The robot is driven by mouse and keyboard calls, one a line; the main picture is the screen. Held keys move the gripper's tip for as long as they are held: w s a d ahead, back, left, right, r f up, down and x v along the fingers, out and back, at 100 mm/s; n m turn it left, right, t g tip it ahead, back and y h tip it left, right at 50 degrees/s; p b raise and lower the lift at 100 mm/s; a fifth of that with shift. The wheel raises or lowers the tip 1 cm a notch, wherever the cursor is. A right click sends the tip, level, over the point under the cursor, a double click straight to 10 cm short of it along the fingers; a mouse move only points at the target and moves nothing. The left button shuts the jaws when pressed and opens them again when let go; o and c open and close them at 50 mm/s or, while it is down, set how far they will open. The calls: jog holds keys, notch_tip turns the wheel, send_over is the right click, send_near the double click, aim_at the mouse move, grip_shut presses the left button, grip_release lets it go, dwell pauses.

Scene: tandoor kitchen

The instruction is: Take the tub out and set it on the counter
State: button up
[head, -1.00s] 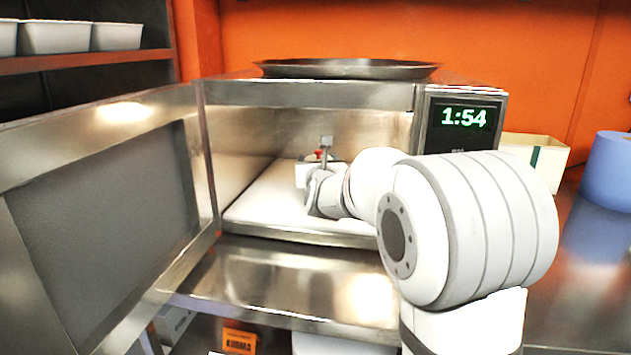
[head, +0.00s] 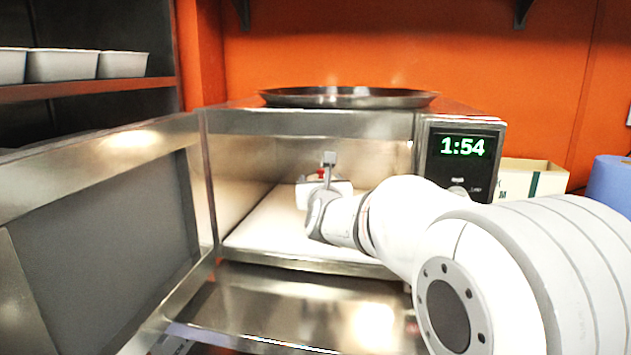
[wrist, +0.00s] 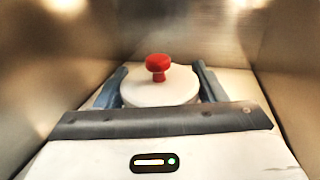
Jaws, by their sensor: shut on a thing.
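The tub is a small white container with a white lid (wrist: 160,88) and a red knob (wrist: 158,66). In the head view the tub (head: 343,187) is inside the open microwave (head: 310,121), mostly hidden behind my wrist. My gripper (wrist: 161,90) reaches into the microwave. Its two dark fingers stand on either side of the tub and are shut on it. The tub looks upright. Whether its underside touches the white microwave floor (head: 262,231) cannot be told.
The microwave door (head: 105,235) is swung open to the left. A steel counter (head: 270,308) runs in front. A dark round pan (head: 350,97) rests on top. A cream box (head: 533,179) and a blue roll (head: 612,182) stand at right. Metal walls flank my gripper closely.

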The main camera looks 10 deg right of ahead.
jog(key=s+a, duration=0.1)
jog(key=s, duration=1.2)
jog(key=shift+a, duration=0.3)
